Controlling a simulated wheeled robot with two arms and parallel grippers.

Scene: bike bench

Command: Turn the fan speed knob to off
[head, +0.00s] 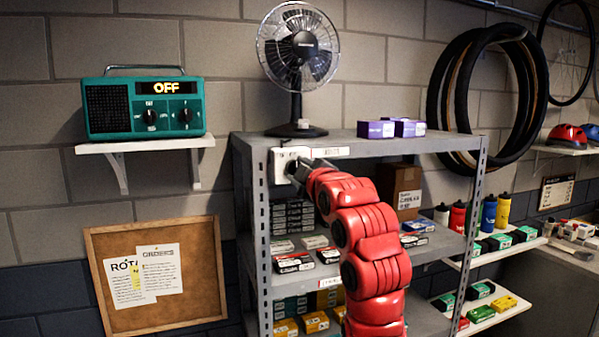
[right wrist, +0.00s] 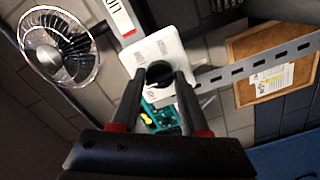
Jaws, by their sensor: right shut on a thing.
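The fan speed knob (right wrist: 159,73) is a black round knob on a white plate (right wrist: 150,47) in the right wrist view. In the head view the white plate (head: 284,157) sits at the shelf's front left corner, and my gripper hides most of the knob. My right gripper (head: 298,171) reaches it from the right and is shut on the knob, with one dark finger on each side in the right wrist view (right wrist: 159,84). The knob's pointer cannot be made out. The fan (head: 300,48) stands on the shelf top above the plate. My left gripper is not in view.
The metal shelf (head: 400,146) holds purple boxes (head: 390,129) on top and several small boxes below. A teal radio (head: 143,108) showing OFF sits on a wall shelf at left. A corkboard (head: 185,292) hangs below it. Black tires (head: 520,90) hang at right.

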